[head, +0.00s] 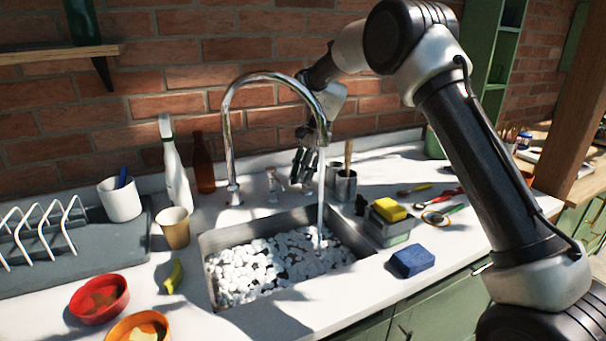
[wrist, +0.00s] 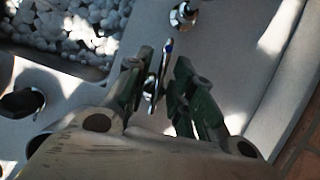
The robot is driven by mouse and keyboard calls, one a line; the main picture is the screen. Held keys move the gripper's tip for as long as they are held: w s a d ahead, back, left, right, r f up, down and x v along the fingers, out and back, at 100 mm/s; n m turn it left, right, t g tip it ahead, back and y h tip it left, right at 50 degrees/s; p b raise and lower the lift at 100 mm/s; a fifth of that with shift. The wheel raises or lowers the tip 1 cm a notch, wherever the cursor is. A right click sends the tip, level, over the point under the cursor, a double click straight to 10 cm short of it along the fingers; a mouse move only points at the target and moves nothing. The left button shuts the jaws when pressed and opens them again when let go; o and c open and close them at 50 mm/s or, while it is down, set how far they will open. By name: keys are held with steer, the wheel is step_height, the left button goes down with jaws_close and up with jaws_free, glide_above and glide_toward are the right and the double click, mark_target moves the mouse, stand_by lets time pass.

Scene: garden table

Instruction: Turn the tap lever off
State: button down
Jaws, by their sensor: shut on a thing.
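The chrome gooseneck tap (head: 229,130) stands behind the sink, and a stream of water (head: 320,205) runs from its spout into the sink. Its small lever fitting (head: 272,184) is on the counter right of the spout's base. My gripper (head: 303,165) is low behind the sink, beside the spout's downward end. In the wrist view, the thin shiny lever (wrist: 158,75) stands between the dark fingers of my gripper (wrist: 160,90), which is shut on it. A round chrome fitting (wrist: 183,14) shows beyond the fingertips. The exact contact on the right finger is hard to see.
The sink (head: 210,282) holds many white pebbles. Metal cups (head: 345,187) stand just right of my gripper, with a yellow sponge (head: 390,209) and a blue sponge (head: 412,260) further right. A brown bottle (head: 204,165) and a white bottle (head: 176,175) stand left of the tap.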

steer(key=shift+w+m, duration=0.1)
steer(key=shift+m, duration=0.5)
steer(key=shift+t, duration=0.3)
steer(key=c, duration=1.6)
jaws_free()
steer(key=v, duration=1.2)
steer(key=shift+d, duration=0.1)
